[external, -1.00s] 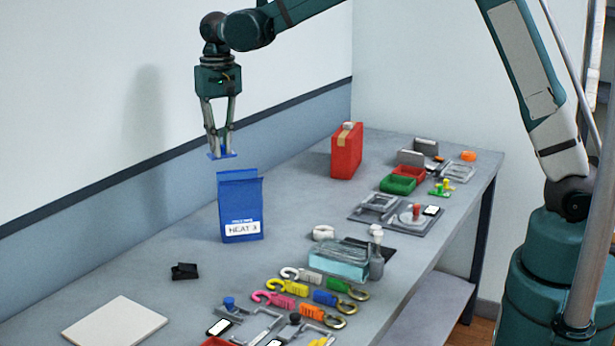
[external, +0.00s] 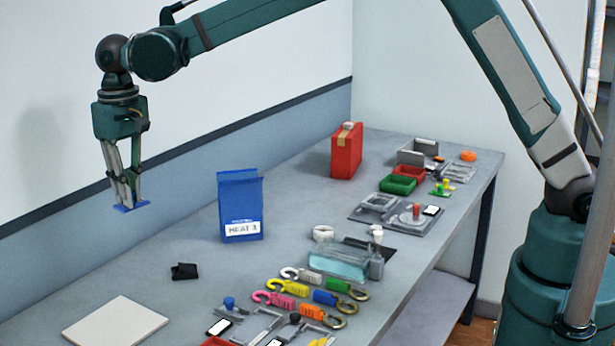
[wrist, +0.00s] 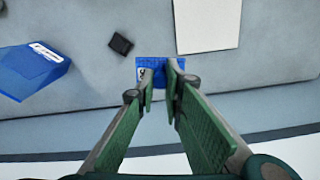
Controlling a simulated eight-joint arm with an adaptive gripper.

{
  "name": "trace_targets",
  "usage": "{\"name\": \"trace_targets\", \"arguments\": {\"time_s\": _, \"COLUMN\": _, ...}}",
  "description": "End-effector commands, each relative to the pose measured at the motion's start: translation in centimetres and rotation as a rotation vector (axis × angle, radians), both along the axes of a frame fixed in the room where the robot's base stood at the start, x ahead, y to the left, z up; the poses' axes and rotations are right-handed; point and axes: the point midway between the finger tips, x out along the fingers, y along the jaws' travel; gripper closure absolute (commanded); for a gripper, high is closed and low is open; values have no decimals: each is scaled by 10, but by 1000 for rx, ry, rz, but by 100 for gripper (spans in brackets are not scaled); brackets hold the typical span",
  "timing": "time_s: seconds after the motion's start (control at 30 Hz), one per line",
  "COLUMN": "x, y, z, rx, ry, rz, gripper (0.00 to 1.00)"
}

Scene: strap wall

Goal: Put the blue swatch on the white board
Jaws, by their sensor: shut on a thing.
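My gripper (external: 130,204) is shut on the blue swatch (external: 122,208), a small flat blue piece. It holds the swatch in the air, near the back wall and well above the table. In the wrist view the swatch (wrist: 150,65) shows between and beyond the fingertips (wrist: 162,72), partly covered by them. The white board (external: 115,321) lies flat at the table's near left. In the wrist view the board (wrist: 207,22) is at the top, to the right of the swatch and apart from it.
A blue bag (external: 240,206) with a white label stands upright mid-table. A small black block (external: 184,271) lies between it and the board. Several coloured hooks (external: 290,287), a clear bluish box (external: 338,260) and a red can (external: 346,152) stand further right. The board's top is clear.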

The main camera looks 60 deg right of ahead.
Motion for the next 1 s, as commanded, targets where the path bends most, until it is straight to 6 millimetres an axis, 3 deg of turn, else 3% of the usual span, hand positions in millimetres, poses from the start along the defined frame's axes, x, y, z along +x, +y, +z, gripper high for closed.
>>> {"name": "trace_targets", "arguments": {"time_s": 0.03, "x": -5, "y": 20, "z": -1, "rx": 0, "ry": 0, "rz": 23, "gripper": 100}}
{"name": "trace_targets", "arguments": {"time_s": 0.2, "x": -18, "y": 71, "z": -3, "rx": 0, "ry": 0, "rz": 84, "gripper": 100}}
{"name": "trace_targets", "arguments": {"time_s": 0.6, "x": -44, "y": 146, "z": -7, "rx": 0, "ry": 0, "rz": 174, "gripper": 100}}
{"name": "trace_targets", "arguments": {"time_s": 1.0, "x": -44, "y": 146, "z": -80, "rx": 0, "ry": 0, "rz": 174, "gripper": 100}}
